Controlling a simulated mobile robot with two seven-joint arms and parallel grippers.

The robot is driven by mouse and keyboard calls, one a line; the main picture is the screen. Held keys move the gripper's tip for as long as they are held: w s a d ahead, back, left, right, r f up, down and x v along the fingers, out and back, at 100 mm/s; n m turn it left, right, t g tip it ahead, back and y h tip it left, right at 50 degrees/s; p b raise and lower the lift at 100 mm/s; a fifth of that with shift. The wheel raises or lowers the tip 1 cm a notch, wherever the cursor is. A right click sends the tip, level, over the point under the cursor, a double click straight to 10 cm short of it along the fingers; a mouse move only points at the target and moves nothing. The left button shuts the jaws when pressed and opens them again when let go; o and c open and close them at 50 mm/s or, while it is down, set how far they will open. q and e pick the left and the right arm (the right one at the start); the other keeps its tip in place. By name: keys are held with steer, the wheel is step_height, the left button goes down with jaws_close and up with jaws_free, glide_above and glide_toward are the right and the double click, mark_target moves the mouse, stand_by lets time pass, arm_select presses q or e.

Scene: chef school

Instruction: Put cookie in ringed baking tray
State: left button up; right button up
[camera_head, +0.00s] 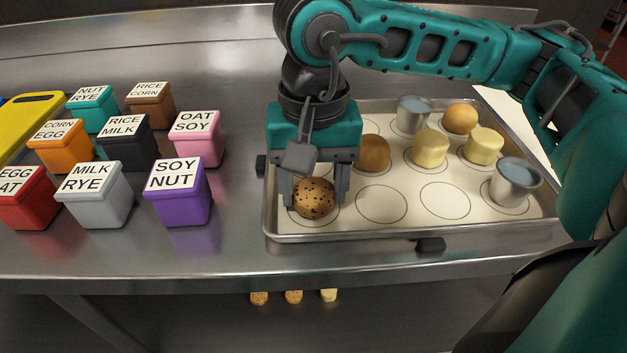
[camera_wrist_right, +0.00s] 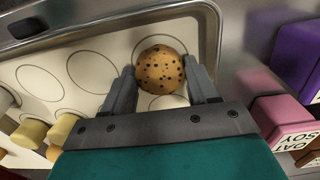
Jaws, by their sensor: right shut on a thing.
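A round brown cookie with dark chips (camera_head: 315,198) is at the front left of the ringed baking tray (camera_head: 330,236), over a ring there. My right gripper (camera_head: 315,192) comes from above and is shut on the cookie, one finger on each side. In the right wrist view the cookie (camera_wrist_right: 160,70) sits between the two fingertips, with the tray's rings (camera_wrist_right: 97,68) around it. Whether the cookie rests on the tray surface cannot be told. My left gripper is not in view.
The tray also holds a plain brown bun (camera_head: 373,153), yellow pieces (camera_head: 430,148), an orange-brown ball (camera_head: 460,118) and metal cups (camera_head: 515,182). Two front rings (camera_head: 445,201) are empty. Several labelled boxes (camera_head: 178,192) stand left of the tray. More small pieces (camera_head: 293,297) show below the counter edge.

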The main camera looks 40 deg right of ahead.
mark_target(314, 190)
steer(key=shift+f, duration=0.2)
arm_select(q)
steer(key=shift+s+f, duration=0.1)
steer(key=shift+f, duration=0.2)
arm_select(e)
steer(key=o, duration=1)
steer(key=shift+o, duration=0.2)
steer(key=shift+r, duration=0.1)
steer(key=shift+r, duration=0.2)
arm_select(q)
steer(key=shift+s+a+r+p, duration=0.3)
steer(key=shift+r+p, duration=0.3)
steer(key=shift+p, duration=0.45)
arm_select(e)
step_height(314, 190, up, 12)
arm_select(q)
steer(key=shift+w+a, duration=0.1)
arm_select(e)
steer(key=shift+s+f, duration=0.1)
